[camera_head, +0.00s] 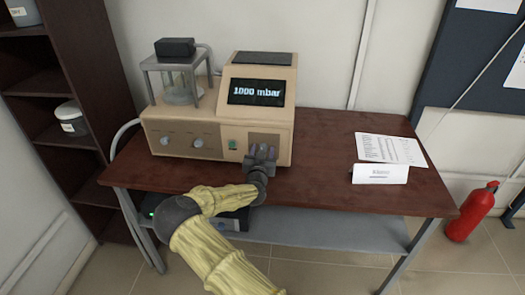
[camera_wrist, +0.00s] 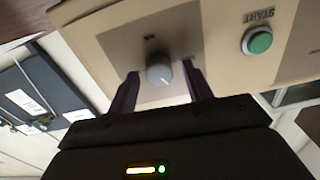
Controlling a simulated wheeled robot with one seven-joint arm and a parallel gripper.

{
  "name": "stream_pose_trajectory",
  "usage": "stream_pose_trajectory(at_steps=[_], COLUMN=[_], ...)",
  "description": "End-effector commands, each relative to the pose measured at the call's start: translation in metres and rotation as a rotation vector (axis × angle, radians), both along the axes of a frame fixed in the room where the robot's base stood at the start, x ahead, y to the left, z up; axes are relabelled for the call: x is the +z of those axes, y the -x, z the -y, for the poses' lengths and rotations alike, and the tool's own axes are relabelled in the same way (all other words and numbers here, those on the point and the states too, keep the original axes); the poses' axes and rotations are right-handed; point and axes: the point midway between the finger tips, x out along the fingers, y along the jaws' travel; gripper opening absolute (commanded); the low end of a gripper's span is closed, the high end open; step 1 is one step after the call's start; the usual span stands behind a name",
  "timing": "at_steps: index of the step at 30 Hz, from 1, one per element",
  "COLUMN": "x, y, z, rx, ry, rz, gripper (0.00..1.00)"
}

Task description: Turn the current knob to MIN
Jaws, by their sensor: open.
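A beige instrument (camera_head: 217,115) stands on the table, its display (camera_head: 256,92) reading "1000 mbar". In the wrist view, a round grey knob (camera_wrist: 158,70) with a pale pointer line sits on a brown panel; the small label near it is too blurred to read. My gripper (camera_head: 262,153) is at the lower right of the instrument's front and covers this knob in the head view. In the wrist view my gripper (camera_wrist: 160,74) is open, with one dark finger on each side of the knob. Gaps show between fingers and knob; contact is not visible.
A green START button (camera_wrist: 258,42) is beside the brown panel, also visible in the head view (camera_head: 232,144). Two more knobs (camera_head: 165,141) (camera_head: 198,143) are further left.

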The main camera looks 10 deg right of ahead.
Motion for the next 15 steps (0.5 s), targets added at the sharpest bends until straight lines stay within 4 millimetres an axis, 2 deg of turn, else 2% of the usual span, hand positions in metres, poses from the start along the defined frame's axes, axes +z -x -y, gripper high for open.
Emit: stream_pose_trajectory(at_steps=[8,11,15], x=[-0.0002,-0.0002,-0.0003], y=[-0.0018,-0.0017,-0.0017], z=[0.0008,0.0009,0.0000], rx=[0.000,0.000,0.001], ry=[0.000,0.000,0.000], rz=[0.000,0.000,-0.001], gripper=[0.50,0.35,0.07])
